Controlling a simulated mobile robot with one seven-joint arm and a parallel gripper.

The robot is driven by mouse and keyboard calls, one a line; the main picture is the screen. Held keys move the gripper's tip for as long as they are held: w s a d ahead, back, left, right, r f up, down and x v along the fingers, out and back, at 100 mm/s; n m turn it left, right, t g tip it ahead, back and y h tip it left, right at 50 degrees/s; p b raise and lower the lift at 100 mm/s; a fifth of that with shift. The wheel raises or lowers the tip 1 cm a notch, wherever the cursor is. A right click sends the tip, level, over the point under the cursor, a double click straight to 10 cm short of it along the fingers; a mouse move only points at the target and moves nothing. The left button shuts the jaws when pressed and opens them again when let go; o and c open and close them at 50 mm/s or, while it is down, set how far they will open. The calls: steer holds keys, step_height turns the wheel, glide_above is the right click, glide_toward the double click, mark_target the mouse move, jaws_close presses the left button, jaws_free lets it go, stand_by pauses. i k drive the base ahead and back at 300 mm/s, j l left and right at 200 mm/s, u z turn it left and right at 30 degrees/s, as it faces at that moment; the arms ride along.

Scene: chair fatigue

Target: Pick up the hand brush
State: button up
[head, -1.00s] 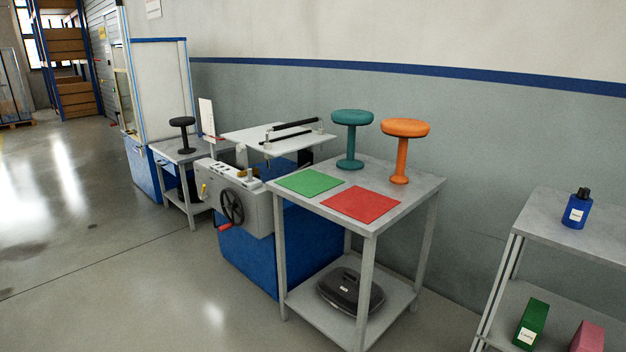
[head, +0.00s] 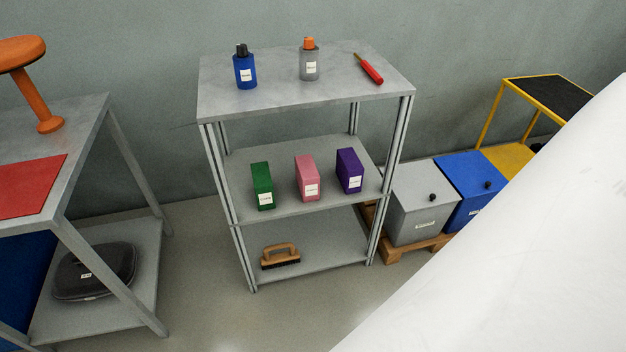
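The hand brush (head: 281,256) has a tan wooden handle and dark bristles. It sits bristles down on the left part of the bottom shelf of the grey shelving rack (head: 230,200) in the head view. Nothing touches it, and the front of that shelf is open. My gripper is not in view.
The middle shelf holds a green box (head: 262,186), a pink box (head: 307,178) and a purple box (head: 349,171). Bottles and a red-handled tool (head: 370,69) are on top. A grey table (head: 95,215) stands left, bins (head: 420,205) right. My white body part covers the lower right.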

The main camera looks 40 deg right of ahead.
mark_target(292, 254)
steer(key=i+z, duration=0.15)
steer(key=z, duration=0.25)
steer(key=i+z, duration=0.15)
steer(key=z, duration=0.25)
steer(key=i+j+z, duration=0.15)
steer(key=z, duration=0.3)
steer(key=i+j+z, duration=0.2)
steer(key=j+z, duration=0.2)
steer(key=i+z, duration=0.2)
steer(key=i, duration=0.5)
